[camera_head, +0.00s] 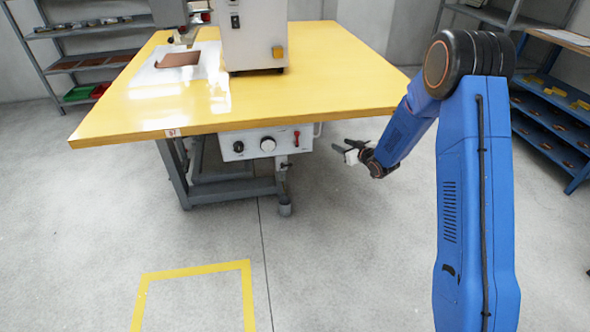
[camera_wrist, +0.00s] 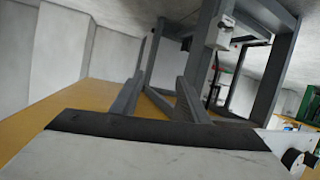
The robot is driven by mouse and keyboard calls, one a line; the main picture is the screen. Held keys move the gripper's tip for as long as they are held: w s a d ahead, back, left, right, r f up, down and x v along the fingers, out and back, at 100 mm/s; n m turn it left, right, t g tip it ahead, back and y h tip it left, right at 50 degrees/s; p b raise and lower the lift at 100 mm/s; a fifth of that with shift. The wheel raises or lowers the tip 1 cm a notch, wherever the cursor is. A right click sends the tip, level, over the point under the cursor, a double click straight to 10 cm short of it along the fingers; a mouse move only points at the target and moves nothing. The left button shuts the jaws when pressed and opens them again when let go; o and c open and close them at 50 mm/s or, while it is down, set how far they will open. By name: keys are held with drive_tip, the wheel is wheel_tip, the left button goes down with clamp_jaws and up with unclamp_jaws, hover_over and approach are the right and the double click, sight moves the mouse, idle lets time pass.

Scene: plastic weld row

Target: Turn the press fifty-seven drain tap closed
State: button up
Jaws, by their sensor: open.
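The press bench (camera_head: 300,88) has a yellow top and a plate marked 57 on its front edge. Under that edge hangs a white control panel (camera_head: 252,143) with two round knobs and a red lever (camera_head: 297,138). My gripper (camera_head: 342,146) is open and empty, right of the panel and fitting, apart from both. Its two dark fingers show spread in the wrist view (camera_wrist: 160,80).
Grey bench legs (camera_head: 172,172) and a low crossbar stand under the top. A white press machine (camera_head: 255,35) stands on it. A yellow floor outline (camera_head: 195,270) lies in front. Blue shelving (camera_head: 550,125) is at right. The floor between bench and shelving is clear.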

drive_tip(key=a+f+n+y, duration=0.1)
drive_tip(key=a+f+y, duration=0.25)
drive_tip(key=f, duration=0.65)
drive_tip(key=y, duration=0.3)
approach(287, 165)
drive_tip(key=w+d+x, duration=0.1)
drive_tip(key=x, duration=0.5)
drive_tip(key=shift+w+a, duration=0.2)
drive_tip(key=shift+a, duration=0.05)
drive_tip(key=shift+f, duration=0.1)
drive_tip(key=shift+n, duration=0.3)
drive_tip(key=c, duration=1)
